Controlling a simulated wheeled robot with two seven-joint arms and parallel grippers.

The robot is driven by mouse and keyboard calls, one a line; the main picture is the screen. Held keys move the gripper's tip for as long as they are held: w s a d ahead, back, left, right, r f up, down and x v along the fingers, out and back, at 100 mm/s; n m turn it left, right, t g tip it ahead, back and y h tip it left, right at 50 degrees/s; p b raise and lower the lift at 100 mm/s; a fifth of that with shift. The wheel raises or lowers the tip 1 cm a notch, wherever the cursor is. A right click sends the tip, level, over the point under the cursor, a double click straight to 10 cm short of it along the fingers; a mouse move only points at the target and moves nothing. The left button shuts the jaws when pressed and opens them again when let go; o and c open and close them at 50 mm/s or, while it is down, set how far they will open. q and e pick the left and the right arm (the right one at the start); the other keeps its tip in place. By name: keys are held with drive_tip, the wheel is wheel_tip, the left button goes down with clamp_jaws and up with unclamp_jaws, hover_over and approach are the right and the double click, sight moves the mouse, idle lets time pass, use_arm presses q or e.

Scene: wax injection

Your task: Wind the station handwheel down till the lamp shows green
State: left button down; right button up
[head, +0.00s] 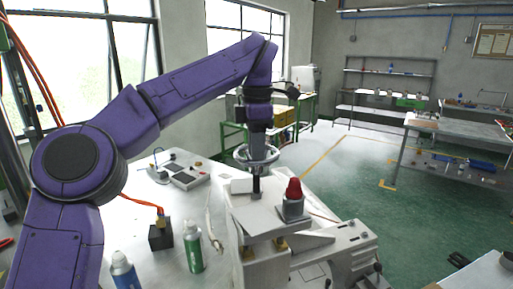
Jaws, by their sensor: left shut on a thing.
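The station handwheel (244,154) is a pale metal ring on a dark upright post, above the grey wax injection station (262,218). My left gripper (257,147) comes down from above at the wheel and is shut on it; the fingertips are small and partly hidden. The lamp (293,188) on the station's top is a red dome on a grey block, to the right of the post. It shows red. My right gripper is not in view.
Green floor is open behind, with benches (455,128) at right.

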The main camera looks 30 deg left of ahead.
use_arm(q)
drive_tip(key=shift+f+m, duration=0.1)
drive_tip(key=shift+m, duration=0.5)
drive_tip(key=c, duration=0.9)
unclamp_jaws()
drive_tip(key=shift+a, duration=0.1)
